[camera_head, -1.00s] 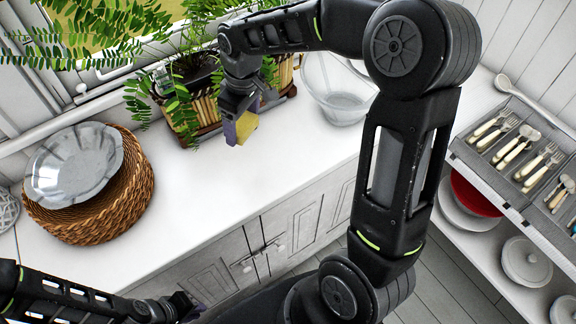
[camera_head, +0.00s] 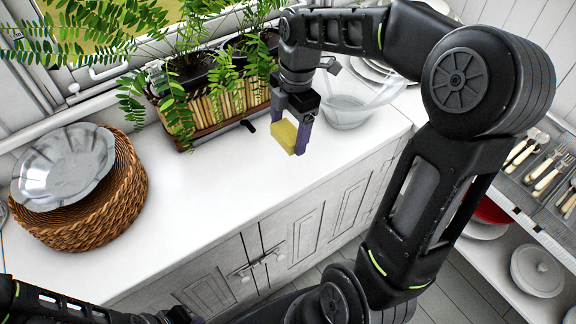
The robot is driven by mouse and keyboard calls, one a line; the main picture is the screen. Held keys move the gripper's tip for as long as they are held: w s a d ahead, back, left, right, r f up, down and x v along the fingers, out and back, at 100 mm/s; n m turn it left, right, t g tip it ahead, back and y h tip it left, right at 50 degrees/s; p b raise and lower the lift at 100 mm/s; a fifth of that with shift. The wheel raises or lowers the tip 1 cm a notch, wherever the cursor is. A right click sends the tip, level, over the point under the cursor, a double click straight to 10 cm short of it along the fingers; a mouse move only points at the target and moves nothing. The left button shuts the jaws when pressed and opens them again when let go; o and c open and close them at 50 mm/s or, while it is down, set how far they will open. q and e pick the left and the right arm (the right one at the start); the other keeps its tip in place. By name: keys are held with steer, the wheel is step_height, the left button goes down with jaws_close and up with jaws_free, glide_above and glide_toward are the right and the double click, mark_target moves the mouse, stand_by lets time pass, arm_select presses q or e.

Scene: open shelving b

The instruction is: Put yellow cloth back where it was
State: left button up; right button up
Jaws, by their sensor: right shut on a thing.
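The yellow cloth (camera_head: 284,136) is a small folded yellow block. My right gripper (camera_head: 291,141) is shut on it, with purple-tipped fingers on either side, and holds it over the white counter (camera_head: 215,195) in front of the planter. I cannot tell exactly how high above the counter it is. My left arm is low at the left edge of the view; its gripper (camera_head: 185,317) is cut off by the bottom edge, so its jaws cannot be read.
A bamboo planter with ferns (camera_head: 215,105) stands at the back. A glass bowl (camera_head: 347,110) is right of the gripper. A wicker basket (camera_head: 100,225) holds a metal plate (camera_head: 62,168) at left. A cutlery tray (camera_head: 540,205) is at right. The counter's middle is clear.

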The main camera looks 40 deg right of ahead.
glide_above(287, 169)
steer(key=shift+d+f, duration=0.15)
steer(key=shift+f, duration=1.4)
steer(key=shift+d+f, duration=0.1)
steer(key=shift+f, duration=1.45)
steer(key=shift+f, duration=0.1)
steer(key=shift+f, duration=1.8)
steer(key=shift+f, duration=0.15)
steer(key=o, duration=1.3)
steer(key=r, duration=0.4)
steer(key=d+r, duration=0.1)
steer(key=r, duration=0.7)
steer(key=shift+d+r, duration=0.15)
steer(key=shift+d, duration=0.1)
